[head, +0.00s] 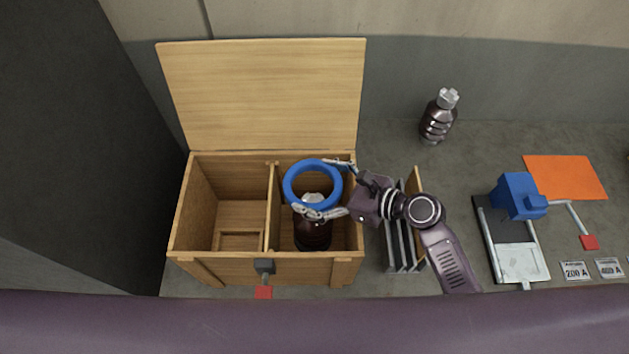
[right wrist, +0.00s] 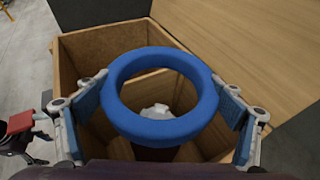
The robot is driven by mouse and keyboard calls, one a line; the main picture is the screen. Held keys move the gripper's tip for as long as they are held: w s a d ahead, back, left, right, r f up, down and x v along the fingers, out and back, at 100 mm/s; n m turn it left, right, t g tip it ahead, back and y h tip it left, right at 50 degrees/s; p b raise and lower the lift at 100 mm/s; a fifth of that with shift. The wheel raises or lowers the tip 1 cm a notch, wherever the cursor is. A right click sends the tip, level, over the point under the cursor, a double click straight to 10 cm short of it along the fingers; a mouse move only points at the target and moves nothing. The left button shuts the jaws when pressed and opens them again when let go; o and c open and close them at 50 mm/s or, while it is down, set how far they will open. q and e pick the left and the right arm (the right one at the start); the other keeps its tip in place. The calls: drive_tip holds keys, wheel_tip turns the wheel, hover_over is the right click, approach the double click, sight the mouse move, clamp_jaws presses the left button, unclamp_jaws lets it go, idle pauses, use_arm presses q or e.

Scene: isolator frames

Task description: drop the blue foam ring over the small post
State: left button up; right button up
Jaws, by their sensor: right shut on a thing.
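The blue foam ring (head: 289,187) is held by my right gripper (head: 326,188) above the right compartment of an open wooden box (head: 215,256). In the right wrist view the ring (right wrist: 160,131) lies between the two padded fingers (right wrist: 162,98), one on each side. A dark bottle (head: 313,236) with a pale cap stands in that compartment under the ring. Its cap (right wrist: 156,111) shows through the ring's hole in the right wrist view. I cannot make out a separate small post in either view.
The box's lid (head: 265,95) stands open at the back. A slotted rack (head: 417,185) is right of the box, partly under my right arm. Another bottle (head: 437,118), a blue-handled device (head: 516,195) and an orange mat (head: 565,177) are farther right. The box's left compartment (head: 240,213) has free room.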

sight(315, 198)
drive_tip(key=shift+f+b, duration=1.65)
drive_tip(key=shift+f, duration=1.4)
drive_tip(key=o, duration=0.8)
drive_tip(key=shift+d, duration=0.1)
drive_tip(key=v, duration=1.2)
